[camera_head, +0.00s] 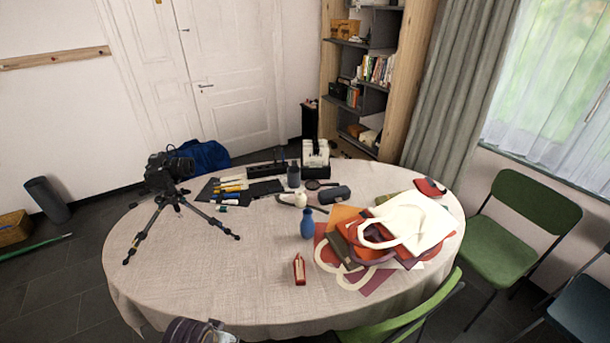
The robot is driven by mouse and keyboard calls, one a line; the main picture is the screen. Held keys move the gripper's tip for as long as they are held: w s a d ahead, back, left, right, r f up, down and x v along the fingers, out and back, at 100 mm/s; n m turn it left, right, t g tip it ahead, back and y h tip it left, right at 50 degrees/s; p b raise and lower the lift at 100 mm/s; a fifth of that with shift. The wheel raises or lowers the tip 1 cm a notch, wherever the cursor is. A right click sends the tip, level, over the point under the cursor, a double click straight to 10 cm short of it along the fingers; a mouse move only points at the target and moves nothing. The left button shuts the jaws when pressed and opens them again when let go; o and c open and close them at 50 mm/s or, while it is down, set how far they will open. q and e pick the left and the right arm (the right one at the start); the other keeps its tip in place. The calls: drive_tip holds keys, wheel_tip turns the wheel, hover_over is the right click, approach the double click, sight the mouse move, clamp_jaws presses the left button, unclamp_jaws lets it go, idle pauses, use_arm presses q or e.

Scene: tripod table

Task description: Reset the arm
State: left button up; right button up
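Neither of my grippers can be made out in the head view. A dark ribbed piece with a pale silvery part (196,332) shows at the bottom edge, left of middle, in front of the table's near edge. It is cut off by the frame, and I cannot tell what it is. The oval table (265,275) has a beige cloth. A black camera (167,170) on a small tripod (148,230) stands upright at its left. No arm shows over the tabletop.
A blue vase (307,224), a small red object (299,269) and a pile of tote bags (410,222) are on the table. Pens (231,183) lie behind. Green chairs (500,250) flank the right and front. The front-left tabletop is clear.

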use_arm(q)
drive_tip(key=s+f+g, duration=0.1)
drive_tip(key=s+f, duration=0.2)
drive_tip(key=f, duration=1.1)
drive_tip(key=s+f, duration=0.2)
drive_tip(key=f, duration=1.1)
drive_tip(key=s+a+f, duration=0.2)
drive_tip(key=s+f, duration=0.7)
drive_tip(key=s, duration=0.1)
drive_tip(key=s+a+f+g, duration=0.1)
drive_tip(key=s+a+f, duration=0.1)
drive_tip(key=s+f, duration=0.7)
drive_tip(key=shift+s+a+f, duration=0.15)
drive_tip(key=shift+s+a, duration=0.05)
drive_tip(key=shift+s, duration=1.05)
